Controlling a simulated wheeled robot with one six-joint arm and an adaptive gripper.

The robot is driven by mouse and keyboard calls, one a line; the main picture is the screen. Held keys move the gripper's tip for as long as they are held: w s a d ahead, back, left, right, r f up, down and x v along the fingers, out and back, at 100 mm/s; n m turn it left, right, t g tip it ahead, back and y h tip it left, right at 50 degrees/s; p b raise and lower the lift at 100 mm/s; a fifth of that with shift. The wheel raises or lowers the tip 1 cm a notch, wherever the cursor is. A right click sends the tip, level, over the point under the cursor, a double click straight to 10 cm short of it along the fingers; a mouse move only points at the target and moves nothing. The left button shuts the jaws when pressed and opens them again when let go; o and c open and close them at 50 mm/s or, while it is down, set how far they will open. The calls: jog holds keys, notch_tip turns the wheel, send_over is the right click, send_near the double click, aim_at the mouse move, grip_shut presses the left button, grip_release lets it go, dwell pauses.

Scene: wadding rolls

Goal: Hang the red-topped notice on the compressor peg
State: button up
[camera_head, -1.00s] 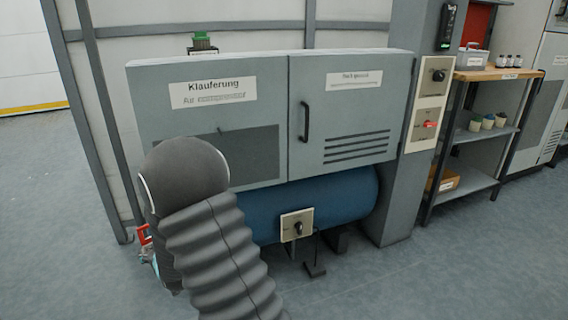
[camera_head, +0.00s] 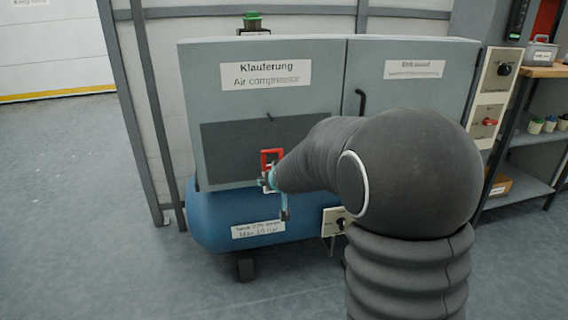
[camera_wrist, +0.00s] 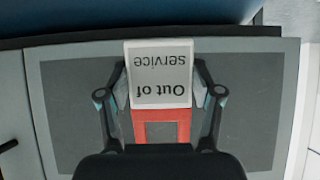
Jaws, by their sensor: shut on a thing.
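The red-topped notice (camera_head: 272,155) is in my gripper (camera_head: 272,181), in front of the left door of the compressor cabinet. Its red top has a rectangular opening. In the wrist view it appears upside down, with a white "Out of service" plate (camera_wrist: 160,72) and red frame (camera_wrist: 161,114) between my two fingers (camera_wrist: 160,88). In the head view, a small dark peg (camera_head: 268,117) shows on the dark panel (camera_head: 230,140), above the notice. The notice is apart from the peg. The wrist view does not show the peg; my gripper body covers part of the panel.
The grey cabinet (camera_head: 215,85) labelled "Air compressor" stands above a blue tank (camera_head: 212,217). A door handle (camera_head: 360,101) sticks out to the right of the peg. A shelf unit (camera_head: 520,190) stands at far right. The floor at left is clear.

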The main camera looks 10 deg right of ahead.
jog(key=s+r+g+b, duration=0.2)
jog(key=s+r, duration=0.8)
jog(key=r, duration=0.3)
jog(key=shift+w+d+f+p, duration=0.15)
jog(key=shift+w+p, duration=0.35)
jog(key=shift+w, duration=0.95)
jog(key=shift+w+a+f+p, duration=0.15)
jog(key=shift+w+p, duration=0.35)
jog(key=shift+w, duration=0.95)
jog(key=shift+w+d+f+p, duration=0.15)
jog(key=shift+w+p, duration=0.35)
jog(key=shift+w, duration=0.95)
jog(key=shift+x, duration=0.9)
jog(key=shift+w+r, duration=0.1)
jog(key=o, duration=1.1)
